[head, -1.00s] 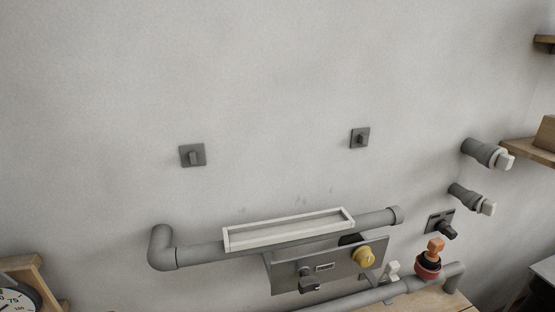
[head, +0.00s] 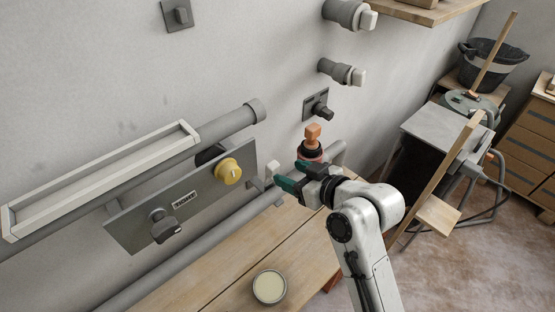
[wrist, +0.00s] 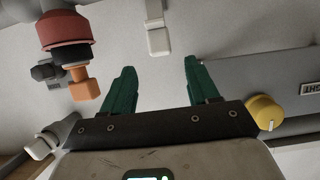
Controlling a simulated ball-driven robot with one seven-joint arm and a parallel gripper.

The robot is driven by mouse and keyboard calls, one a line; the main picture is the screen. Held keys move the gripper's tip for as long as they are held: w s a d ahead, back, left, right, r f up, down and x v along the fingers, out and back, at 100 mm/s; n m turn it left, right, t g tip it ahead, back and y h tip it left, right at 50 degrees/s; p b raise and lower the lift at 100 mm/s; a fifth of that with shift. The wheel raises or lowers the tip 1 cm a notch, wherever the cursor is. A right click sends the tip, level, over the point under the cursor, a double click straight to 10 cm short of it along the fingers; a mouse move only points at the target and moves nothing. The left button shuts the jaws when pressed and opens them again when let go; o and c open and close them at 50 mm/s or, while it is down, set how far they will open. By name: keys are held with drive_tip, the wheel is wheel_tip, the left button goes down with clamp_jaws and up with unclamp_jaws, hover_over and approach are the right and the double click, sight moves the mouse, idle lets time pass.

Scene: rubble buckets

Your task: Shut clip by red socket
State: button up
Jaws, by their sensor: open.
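The clip (head: 272,168) is a small white tab beside the lower grey pipe, left of the red socket. In the wrist view the clip (wrist: 157,38) hangs from the top edge, ahead of the gap between my fingers. The red socket (wrist: 66,32) has a black collar and an orange block (wrist: 86,88) on it. In the head view the orange block (head: 313,134) stands above the socket, which is partly hidden by my gripper. My gripper (head: 288,173) has green fingers, apart and empty. In the wrist view my gripper (wrist: 160,67) is short of the clip, not touching it.
A grey panel (head: 130,222) with a yellow knob (head: 228,171) and a dark knob is left of my gripper. A white tray (head: 100,175) lies above it. A dark wall switch (head: 317,105) and two capped pipe stubs are above. A round tin (head: 269,286) stands on the bench.

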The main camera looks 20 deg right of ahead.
sight(268, 164)
drive_tip(key=x, duration=1)
drive_tip(key=shift+f+p, duration=0.1)
drive_tip(key=shift+p, duration=0.25)
clamp_jaws()
